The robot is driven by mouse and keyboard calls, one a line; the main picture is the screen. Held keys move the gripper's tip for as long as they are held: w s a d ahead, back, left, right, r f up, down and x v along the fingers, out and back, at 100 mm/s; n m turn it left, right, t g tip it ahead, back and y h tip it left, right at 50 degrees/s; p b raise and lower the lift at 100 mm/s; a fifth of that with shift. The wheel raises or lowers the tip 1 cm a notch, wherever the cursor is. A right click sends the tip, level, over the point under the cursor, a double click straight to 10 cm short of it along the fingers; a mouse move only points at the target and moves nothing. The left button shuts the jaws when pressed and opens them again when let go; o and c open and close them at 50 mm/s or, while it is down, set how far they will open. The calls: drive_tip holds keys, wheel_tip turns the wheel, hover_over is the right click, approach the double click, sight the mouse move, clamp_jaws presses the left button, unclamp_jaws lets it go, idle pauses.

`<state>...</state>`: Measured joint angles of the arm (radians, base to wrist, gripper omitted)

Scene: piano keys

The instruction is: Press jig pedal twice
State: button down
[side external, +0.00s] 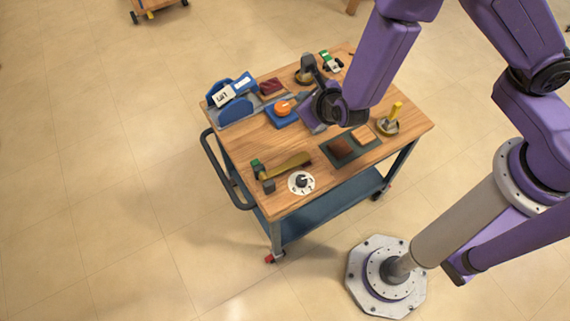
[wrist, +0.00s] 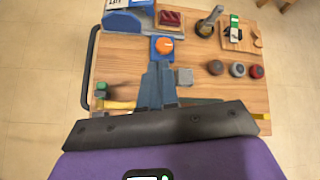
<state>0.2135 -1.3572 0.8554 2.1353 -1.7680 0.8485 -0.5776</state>
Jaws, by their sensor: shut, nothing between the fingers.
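Nothing in view is clearly marked as the jig pedal, and I cannot tell for sure which thing it is. A blue base with a round orange top (side external: 283,107) sits near the middle of the wooden cart top; it also shows in the wrist view (wrist: 164,46). A dark green plate with a brown slab (side external: 341,148) and an orange-brown slab (side external: 362,134) lies nearer the front right edge. My gripper (wrist: 157,66) is shut and empty, its fingers just below the blue base in the wrist view. In the side view my wrist hides part of the cart top.
A blue holder with a white label (side external: 231,94) and a dark red block (side external: 271,86) stand at the back left. A yellow-handled lever (side external: 397,109) stands at the right. A yellow-brown bar with a green end (side external: 285,165) and a white dial (side external: 301,182) lie at the front left.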

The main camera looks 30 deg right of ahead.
drive_tip(key=s+a+f+n+g+y, duration=0.1)
drive_tip(key=s+a+f+n+y, duration=0.1)
drive_tip(key=a+f+n, duration=0.3)
wheel_tip(320, 180, down, 5)
drive_tip(key=n+y, duration=0.1)
drive_tip(key=n, duration=0.2)
drive_tip(key=shift+a, duration=0.3)
approach(282, 164)
drive_tip(key=shift+w+a+f, duration=0.2)
drive_tip(key=shift+w+f, duration=0.2)
drive_tip(key=shift+w, duration=0.5)
drive_tip(key=shift+w+a+f, duration=0.15)
drive_tip(key=shift+w+f, duration=0.2)
drive_tip(key=shift+w, duration=0.5)
drive_tip(key=shift+w+a+f, duration=0.2)
drive_tip(key=shift+w+f, duration=0.2)
drive_tip(key=shift+w, duration=0.5)
drive_tip(key=shift+f, duration=0.15)
drive_tip(key=shift+f, duration=0.3)
drive_tip(key=shift+f, duration=0.85)
idle(0.6)
drive_tip(key=shift+r, duration=1.25)
